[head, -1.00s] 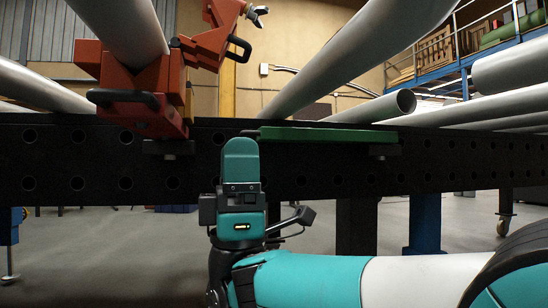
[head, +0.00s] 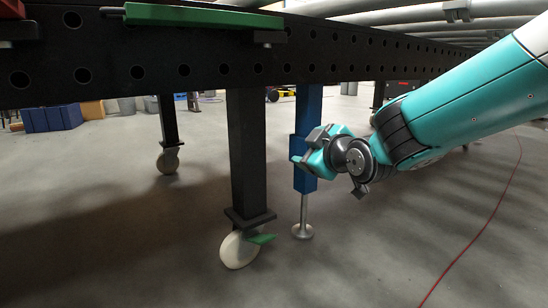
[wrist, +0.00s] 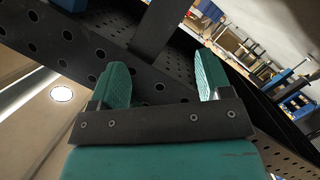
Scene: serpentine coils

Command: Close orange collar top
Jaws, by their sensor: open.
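Only a small red-orange corner (head: 11,9) shows at the upper left edge of the head view. It looks like the lower part of the orange collar; the collar's top is out of frame. My gripper (head: 308,150) is at the middle of the head view, below the black beam and in front of a blue leg, well to the right of that corner. In the wrist view my gripper (wrist: 165,84) has its two teal fingers wide apart with nothing between them. The collar does not show in the wrist view.
A black perforated beam (head: 140,58) runs across the top, with a green bar (head: 200,16) on its side. A black leg on a caster (head: 248,150) and a blue leg with a round foot (head: 308,112) stand close to my gripper. A red cable (head: 478,228) lies on open floor.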

